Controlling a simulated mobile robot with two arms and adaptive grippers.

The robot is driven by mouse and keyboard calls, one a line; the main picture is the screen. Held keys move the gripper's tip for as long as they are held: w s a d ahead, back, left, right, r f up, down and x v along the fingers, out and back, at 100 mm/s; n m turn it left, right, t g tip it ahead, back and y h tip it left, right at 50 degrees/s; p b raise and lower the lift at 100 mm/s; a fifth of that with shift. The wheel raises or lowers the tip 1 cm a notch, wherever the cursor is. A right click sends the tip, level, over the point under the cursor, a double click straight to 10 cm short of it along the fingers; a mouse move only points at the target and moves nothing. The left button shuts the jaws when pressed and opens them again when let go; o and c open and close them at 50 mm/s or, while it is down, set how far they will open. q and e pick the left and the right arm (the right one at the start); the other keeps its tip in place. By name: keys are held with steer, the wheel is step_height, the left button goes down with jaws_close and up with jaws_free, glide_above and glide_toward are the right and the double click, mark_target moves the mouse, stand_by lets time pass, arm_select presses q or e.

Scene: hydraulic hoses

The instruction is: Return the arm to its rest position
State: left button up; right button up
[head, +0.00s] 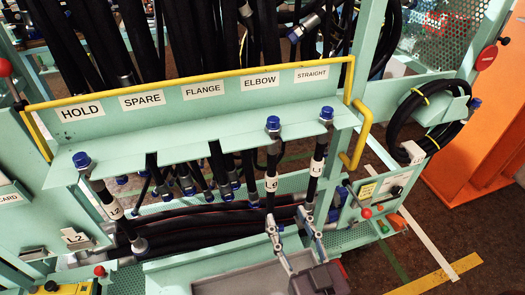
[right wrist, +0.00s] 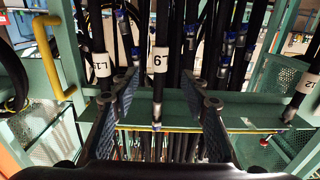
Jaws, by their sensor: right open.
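My right gripper (head: 291,222) is open, with its fingers pointing up the picture in the head view, just below two hanging hoses. These are a black hose with a white label (head: 270,185) under the ELBOW sign and another labelled hose (head: 315,167) under the STRAIGHT sign. In the right wrist view the spread fingers (right wrist: 165,92) have a hose labelled L9 (right wrist: 160,60) between them in the picture, with gaps on both sides. The depth between fingers and hose is unclear. My left gripper is not in view.
A teal rack (head: 205,105) carries signs HOLD, SPARE, FLANGE, ELBOW and STRAIGHT. A third labelled hose (head: 115,207) hangs under HOLD. A yellow handle (head: 362,135) sticks out at the rack's right end. A coiled black hose (head: 405,118) and an orange post (head: 480,135) stand further right.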

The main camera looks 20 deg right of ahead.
steer(key=d+f+m+g+h, duration=0.25)
steer(key=d+f+g, duration=0.4)
steer(key=f, duration=0.35)
steer(key=s+a+f+n+g+y, duration=0.15)
steer(key=s+f+n+g, duration=0.25)
steer(key=s+f+g, duration=0.65)
step_height(320, 180, down, 24)
steer(key=s+t, duration=0.1)
steer(key=s, duration=0.2)
steer(key=s+d+f+g+b, duration=0.1)
steer(key=s+d+f, duration=0.2)
steer(key=s+f, duration=1.4)
steer(key=shift+s+f, duration=0.15)
steer(key=shift+f, duration=0.25)
